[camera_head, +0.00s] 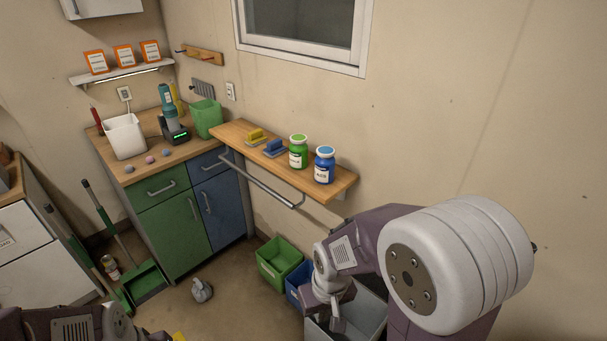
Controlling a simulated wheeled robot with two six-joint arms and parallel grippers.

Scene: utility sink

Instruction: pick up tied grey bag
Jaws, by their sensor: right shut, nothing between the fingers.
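The tied grey bag (201,290) is a small knotted bundle that sits on the floor in front of the green cabinet, right of the green dustpan. My right gripper (337,325) is shut and empty. It points down over the grey bin at the lower right, well to the right of the bag and apart from it. Part of my left arm shows at the bottom left edge, but its gripper is out of the picture.
A green bin (280,262), a blue bin (297,288) and a grey bin (369,312) stand along the wall. A green dustpan (146,284) and a can (110,267) are left of the bag. A wooden shelf (330,188) with jars and brushes juts out above.

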